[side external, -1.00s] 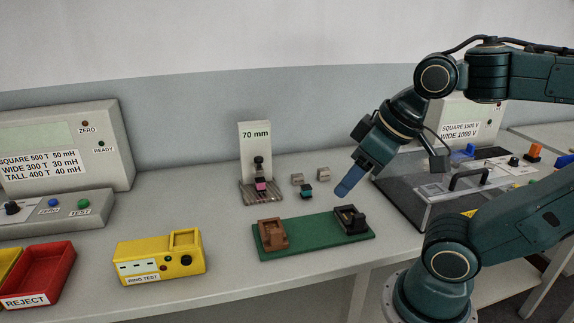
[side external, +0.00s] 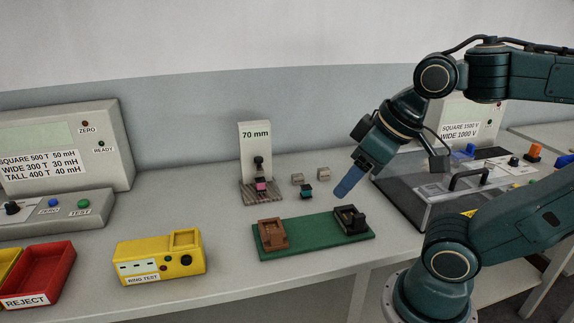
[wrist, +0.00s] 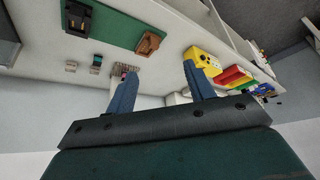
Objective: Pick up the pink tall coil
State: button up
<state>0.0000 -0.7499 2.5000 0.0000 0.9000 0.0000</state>
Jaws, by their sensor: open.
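The pink coil (side external: 261,184) sits in a small fixture (side external: 262,196) with a slatted base, in front of the upright "70 mm" plate (side external: 255,145). A dark knob shows just above the coil. In the wrist view the fixture (wrist: 124,70) is small and partly hidden behind a finger, and the coil is hard to make out. My gripper (side external: 345,192) is open and empty. It hangs above the bench to the right of the fixture, well apart from the coil. Its two blue fingers show spread in the wrist view (wrist: 158,75).
A teal coil (side external: 307,191) and two grey blocks (side external: 297,179) stand between fixture and gripper. A green board (side external: 312,238) with brown and black holders lies in front. A yellow ring tester (side external: 160,260) and red reject bin (side external: 38,275) are left. A clear-covered box (side external: 425,210) is right.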

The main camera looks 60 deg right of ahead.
dwell(0.3)
jog(key=w+d+m+g+h, duration=0.1)
jog(key=w+d+m, duration=0.2)
jog(key=w, duration=0.6)
jog(key=w+d+m+h, duration=0.1)
jog(key=w+d+m, duration=0.25)
jog(key=w, duration=0.45)
jog(key=w+d+f+m+g+h, duration=0.1)
jog(key=w+d+f+m, duration=0.1)
jog(key=w+d+f, duration=0.3)
jog(key=w+d+f+m+g+h, duration=0.1)
jog(key=w+d+f, duration=0.4)
jog(key=w, duration=0.5)
jog(key=shift+d+f+m, duration=0.2)
jog(key=shift+d+m, duration=0.1)
jog(key=shift+m, duration=0.55)
send_over(260, 185)
jog(key=shift+s+a+f, duration=0.1)
jog(key=shift+a+f, duration=0.05)
jog(key=shift+f, duration=1.15)
jog(key=shift+s+a+f, duration=0.15)
jog(key=shift+f, duration=1.15)
jog(key=shift+s+a+f, duration=0.1)
jog(key=shift+a+f, duration=0.05)
jog(key=shift+f, duration=1.15)
